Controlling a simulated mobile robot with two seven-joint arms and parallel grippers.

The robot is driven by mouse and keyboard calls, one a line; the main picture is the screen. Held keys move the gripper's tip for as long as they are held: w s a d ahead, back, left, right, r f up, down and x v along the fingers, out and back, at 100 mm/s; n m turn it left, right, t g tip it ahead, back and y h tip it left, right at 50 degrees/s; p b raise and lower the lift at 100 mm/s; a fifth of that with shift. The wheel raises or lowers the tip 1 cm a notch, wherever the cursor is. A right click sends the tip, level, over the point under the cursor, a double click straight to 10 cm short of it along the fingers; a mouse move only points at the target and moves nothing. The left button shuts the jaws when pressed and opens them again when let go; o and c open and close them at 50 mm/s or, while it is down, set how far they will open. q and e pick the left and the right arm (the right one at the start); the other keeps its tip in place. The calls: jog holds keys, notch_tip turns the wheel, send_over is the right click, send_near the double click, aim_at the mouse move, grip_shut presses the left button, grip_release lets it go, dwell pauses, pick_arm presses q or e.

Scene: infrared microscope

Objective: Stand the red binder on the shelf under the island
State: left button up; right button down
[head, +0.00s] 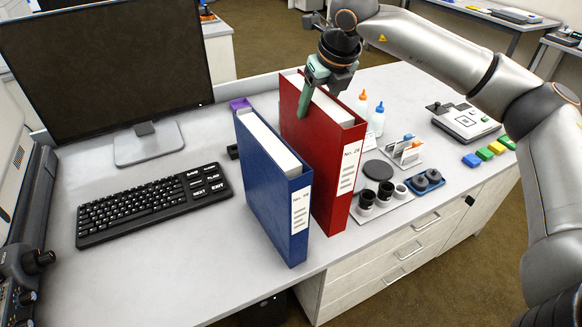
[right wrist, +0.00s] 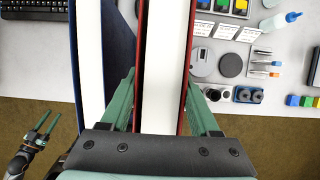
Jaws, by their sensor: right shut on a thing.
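The red binder (head: 336,165) is upright with a white spine label, next to the blue binder (head: 275,180) on the island top (head: 170,265). I cannot tell whether its bottom touches the top. My right gripper (head: 318,88) is shut on the red binder's upper edge from above. In the right wrist view the green fingers (right wrist: 162,100) lie on either side of the red binder (right wrist: 165,65). My left gripper (right wrist: 42,122) shows at the lower left of that view, fingers apart and empty, over the floor. The shelf under the island is not clearly visible.
A monitor (head: 105,65) and keyboard (head: 155,203) stand left of the binders. Bottles (head: 377,118), dark lens parts (head: 376,192) and coloured blocks (head: 485,154) lie to the right. Drawers (head: 400,260) are below the front edge, beside a dark opening (head: 262,312).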

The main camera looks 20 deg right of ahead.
aim_at(315, 133)
notch_tip(315, 133, down, 2)
jog(key=shift+f, duration=0.25)
notch_tip(315, 133, down, 4)
jog(key=shift+r+p, duration=0.1)
jog(key=shift+p, duration=0.2)
jog(key=shift+f, duration=0.3)
jog(key=shift+f, duration=0.15)
jog(key=shift+c, duration=0.6)
grip_release()
